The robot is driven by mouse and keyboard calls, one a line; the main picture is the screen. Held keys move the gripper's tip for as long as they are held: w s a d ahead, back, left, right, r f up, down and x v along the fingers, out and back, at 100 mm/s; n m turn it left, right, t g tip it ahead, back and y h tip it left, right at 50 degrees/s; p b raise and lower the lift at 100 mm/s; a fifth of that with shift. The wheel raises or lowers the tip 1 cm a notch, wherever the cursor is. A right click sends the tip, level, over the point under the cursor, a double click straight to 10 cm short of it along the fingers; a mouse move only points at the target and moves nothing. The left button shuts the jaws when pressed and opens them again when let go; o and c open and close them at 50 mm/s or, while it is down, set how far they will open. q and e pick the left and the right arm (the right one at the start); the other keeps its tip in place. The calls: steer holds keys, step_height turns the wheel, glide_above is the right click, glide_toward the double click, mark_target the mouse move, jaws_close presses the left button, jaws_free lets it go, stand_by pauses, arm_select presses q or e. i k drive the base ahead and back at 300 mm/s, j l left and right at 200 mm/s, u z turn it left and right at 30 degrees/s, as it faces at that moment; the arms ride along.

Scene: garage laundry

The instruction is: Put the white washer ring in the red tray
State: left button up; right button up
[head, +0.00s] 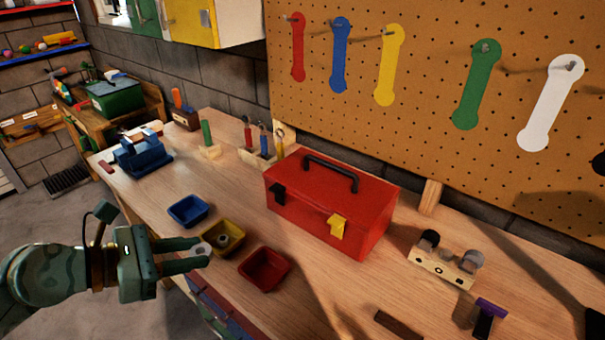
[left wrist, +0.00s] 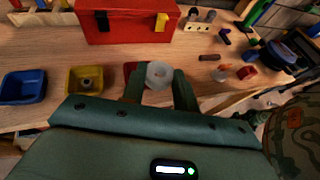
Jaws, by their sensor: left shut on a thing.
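The white washer ring (head: 203,249) is held between the fingertips of my left gripper (head: 198,255), which is shut on it. In the left wrist view the ring (left wrist: 159,74) shows between the two green fingers. In the head view the ring is just left of the yellow tray, above the bench's front edge. The red tray (head: 265,269) stands on the bench to the right of the gripper and looks empty. In the left wrist view the red tray (left wrist: 130,67) is mostly hidden behind the ring and fingers. My right gripper is not in view.
The yellow tray (head: 223,230) holds a grey ring-like piece. A blue tray (head: 188,210) looks empty. A red toolbox (head: 330,205) stands behind the trays. A wooden block with round pieces (head: 442,268) is at the right. The bench between toolbox and block is clear.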

mark_target(266, 275)
steer(key=i+j, duration=0.15)
steer(key=j, duration=0.15)
steer(key=i+j, duration=0.15)
steer(key=j, duration=0.15)
steer(key=i+j, duration=0.15)
steer(key=j, duration=0.15)
steer(key=i+j+z, duration=0.15)
steer(key=z, duration=0.25)
steer(key=j+z, duration=0.4)
steer(key=i+j+z, duration=0.1)
steer(key=j+z, duration=0.3)
steer(key=l, duration=0.05)
